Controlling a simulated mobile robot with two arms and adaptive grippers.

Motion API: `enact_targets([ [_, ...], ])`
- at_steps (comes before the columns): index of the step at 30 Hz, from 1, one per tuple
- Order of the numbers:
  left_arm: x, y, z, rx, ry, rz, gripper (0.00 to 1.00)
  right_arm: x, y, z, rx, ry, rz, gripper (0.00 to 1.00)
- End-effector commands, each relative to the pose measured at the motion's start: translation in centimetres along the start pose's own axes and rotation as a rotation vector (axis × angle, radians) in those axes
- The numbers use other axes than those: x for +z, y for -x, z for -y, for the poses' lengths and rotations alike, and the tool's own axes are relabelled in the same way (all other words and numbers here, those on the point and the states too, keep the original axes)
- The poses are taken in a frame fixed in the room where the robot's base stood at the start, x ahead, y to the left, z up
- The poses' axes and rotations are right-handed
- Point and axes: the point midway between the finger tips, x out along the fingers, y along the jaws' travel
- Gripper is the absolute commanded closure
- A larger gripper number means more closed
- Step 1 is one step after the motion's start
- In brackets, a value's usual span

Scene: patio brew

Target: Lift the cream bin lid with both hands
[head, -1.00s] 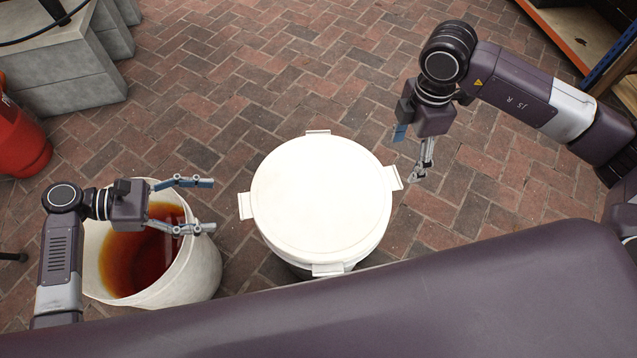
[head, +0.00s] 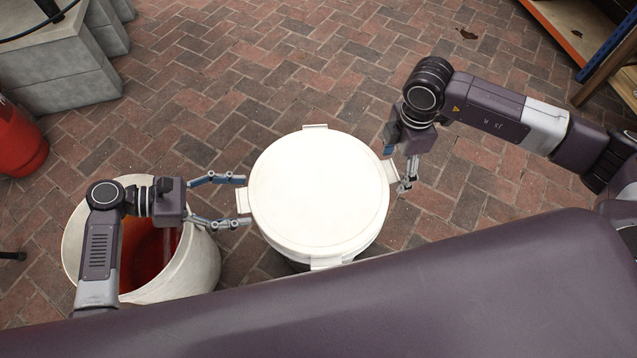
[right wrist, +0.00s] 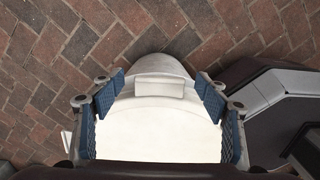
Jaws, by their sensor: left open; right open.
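The cream bin lid (head: 318,190) lies on its round bin in the middle of the head view, with tabs around its rim. My left gripper (head: 243,200) is open at the lid's left tab (head: 244,201), its fingers spread to either side of it. My right gripper (head: 405,184) is open beside the lid's right tab (head: 391,172). In the right wrist view, a lid tab (right wrist: 159,87) sits between the two open fingers, apart from both. The lid (right wrist: 158,130) fills the space below. Most of the bin under the lid is hidden.
An open white bucket with reddish-brown liquid (head: 190,262) stands at the left, below my left arm. Grey concrete blocks (head: 60,75) and a red cylinder (head: 20,145) are at the far left. A shelf (head: 570,25) stands top right.

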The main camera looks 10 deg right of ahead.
Motion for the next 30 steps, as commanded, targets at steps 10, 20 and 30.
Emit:
enact_targets([
  [10, -0.02, -0.01, 0.02, 0.0, 0.0, 0.0, 0.46, 0.0, 0.01, -0.02, 0.0, 0.0, 0.0, 0.46],
  [20, -0.02, 0.0, 0.02, 0.0, 0.0, 0.0, 0.81, 0.0, 0.03, -0.02, 0.001, 0.0, 0.0, 0.81],
  [30, 0.37, 0.16, 0.01, 0.0, 0.0, 0.0, 0.81, 0.0, 0.45, -0.04, 0.001, 0.0, 0.0, 0.81],
])
